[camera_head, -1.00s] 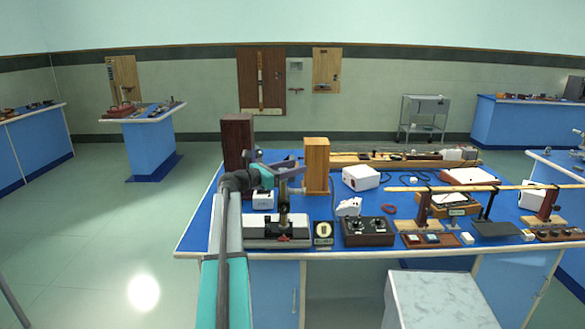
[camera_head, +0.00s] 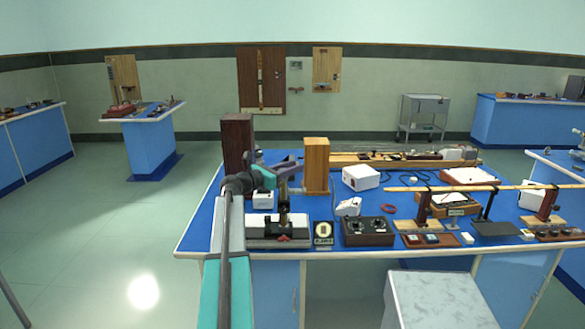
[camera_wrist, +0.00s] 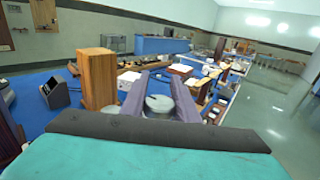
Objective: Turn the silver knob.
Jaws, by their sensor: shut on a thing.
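The silver knob (camera_wrist: 159,103) is a round grey disc in the wrist view, between the two purple-grey fingers of my gripper (camera_wrist: 158,92). The fingers are shut on it from both sides. The knob cannot be made out there, where the gripper covers the post's top.
A stool (camera_head: 436,300) stands in front.

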